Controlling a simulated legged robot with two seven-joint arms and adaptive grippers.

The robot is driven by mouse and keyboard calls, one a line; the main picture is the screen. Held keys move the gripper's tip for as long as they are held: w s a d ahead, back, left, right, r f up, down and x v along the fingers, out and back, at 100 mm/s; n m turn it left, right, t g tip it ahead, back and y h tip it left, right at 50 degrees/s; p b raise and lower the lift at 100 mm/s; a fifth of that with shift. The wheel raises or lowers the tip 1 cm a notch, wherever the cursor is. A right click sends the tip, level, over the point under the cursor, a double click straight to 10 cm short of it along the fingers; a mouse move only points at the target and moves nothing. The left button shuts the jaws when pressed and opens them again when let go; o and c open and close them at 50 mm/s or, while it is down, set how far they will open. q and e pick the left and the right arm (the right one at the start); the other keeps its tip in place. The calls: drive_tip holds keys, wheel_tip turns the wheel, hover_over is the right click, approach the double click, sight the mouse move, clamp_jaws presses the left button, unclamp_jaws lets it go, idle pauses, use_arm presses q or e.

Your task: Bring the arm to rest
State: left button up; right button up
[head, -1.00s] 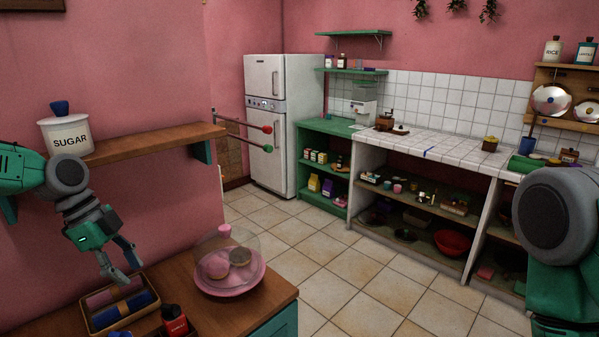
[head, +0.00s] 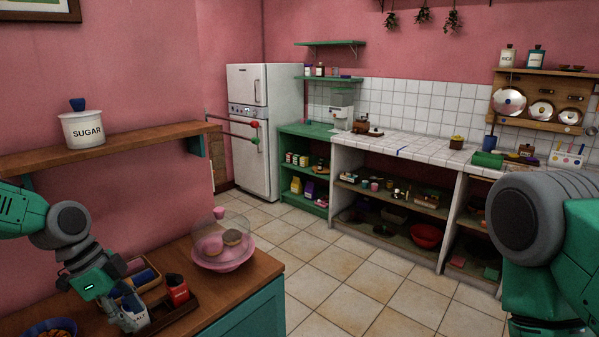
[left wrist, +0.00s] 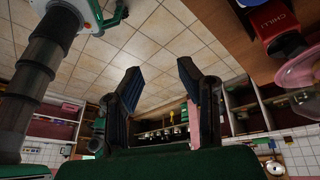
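My left gripper (head: 126,318) is low at the left of the head view, over the wooden counter (head: 262,268) and close beside a white salt container (head: 140,316). In the left wrist view the two dark fingers (left wrist: 160,95) stand apart with nothing between them, so it is open and empty. Whether it touches the salt container cannot be told. My right arm (head: 540,240) shows at the right edge; its gripper is out of the picture.
A red chilli container (head: 177,289) stands in a tray beside the salt. A pink cake dish with a clear dome (head: 226,262) is near the counter's far edge. A sugar jar (head: 83,128) stands on the wall shelf (head: 130,146). The tiled floor (head: 320,262) is clear.

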use_arm(q)
drive_tip(key=s+d+f+n+y+b, duration=0.1)
drive_tip(key=s+d+f+n+b, duration=0.3)
drive_tip(key=s+f, duration=0.55)
drive_tip(key=s+d+f+n+b, duration=0.2)
drive_tip(key=s+d+f+n, duration=0.3)
drive_tip(key=f, duration=0.8)
drive_tip(key=s+a+f+n+y+b, duration=0.1)
drive_tip(key=s+a+f+n+b, duration=0.1)
drive_tip(key=s, duration=0.6)
drive_tip(key=s+a+f+n+y+b, duration=0.1)
drive_tip(key=s+a+f+n+y, duration=0.1)
drive_tip(key=s+f, duration=0.3)
drive_tip(key=s+n, duration=0.1)
drive_tip(key=s, duration=0.1)
drive_tip(key=shift+s+a+f+n+t+y+b, duration=0.15)
drive_tip(key=shift+s+f+n+t+y+b, duration=0.15)
drive_tip(key=shift+s+f+n+b, duration=0.1)
